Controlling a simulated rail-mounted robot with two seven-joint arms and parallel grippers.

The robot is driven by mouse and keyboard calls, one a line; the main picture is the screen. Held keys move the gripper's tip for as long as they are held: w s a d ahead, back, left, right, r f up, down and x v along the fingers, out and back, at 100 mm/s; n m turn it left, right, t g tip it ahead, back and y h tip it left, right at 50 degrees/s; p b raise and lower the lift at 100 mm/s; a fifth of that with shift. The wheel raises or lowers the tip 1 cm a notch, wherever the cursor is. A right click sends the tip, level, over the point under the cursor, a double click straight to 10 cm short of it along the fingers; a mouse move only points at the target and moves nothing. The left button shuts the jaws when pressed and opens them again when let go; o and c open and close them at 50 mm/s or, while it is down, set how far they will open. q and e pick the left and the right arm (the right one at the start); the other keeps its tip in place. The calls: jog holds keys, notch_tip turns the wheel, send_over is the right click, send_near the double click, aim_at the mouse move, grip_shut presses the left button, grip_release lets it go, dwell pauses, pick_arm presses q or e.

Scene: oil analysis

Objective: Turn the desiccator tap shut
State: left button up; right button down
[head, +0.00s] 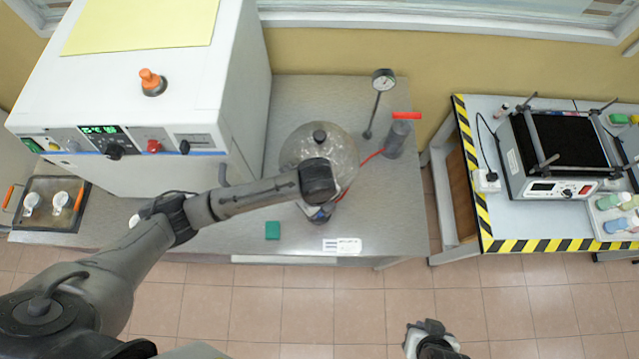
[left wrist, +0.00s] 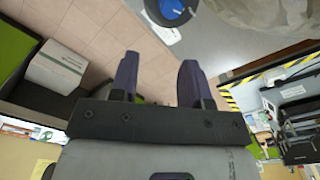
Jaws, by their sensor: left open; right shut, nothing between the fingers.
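The glass desiccator (head: 345,150) stands on the grey bench with a dark knob on its lid; its glass also shows at the top of the left wrist view (left wrist: 262,14). My left arm reaches over its front and hides part of it. My right gripper (head: 428,330) is shut and empty over the floor, away from the bench.
A red hose (head: 371,156) runs from the desiccator to a grey cylinder with a red handle (head: 398,138). A gauge on a stand (head: 383,82) is behind. A white oven (head: 165,100) stands left.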

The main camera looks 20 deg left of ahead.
pick_arm(q)
jog(key=shift+m, duration=0.3)
jog(key=f, duration=0.3)
jog(key=w+f+p, duration=0.1)
jog(key=f, duration=0.3)
jog(key=a+f, duration=0.1)
jog(key=f, duration=0.2)
jog(key=shift+w+f+p, duration=0.2)
jog(key=shift+w+p, duration=0.15)
pick_arm(e)
notch_tip(320, 180, up, 3)
jog(key=shift+f, duration=0.15)
pick_arm(q)
jog(key=shift+c, duration=0.4)
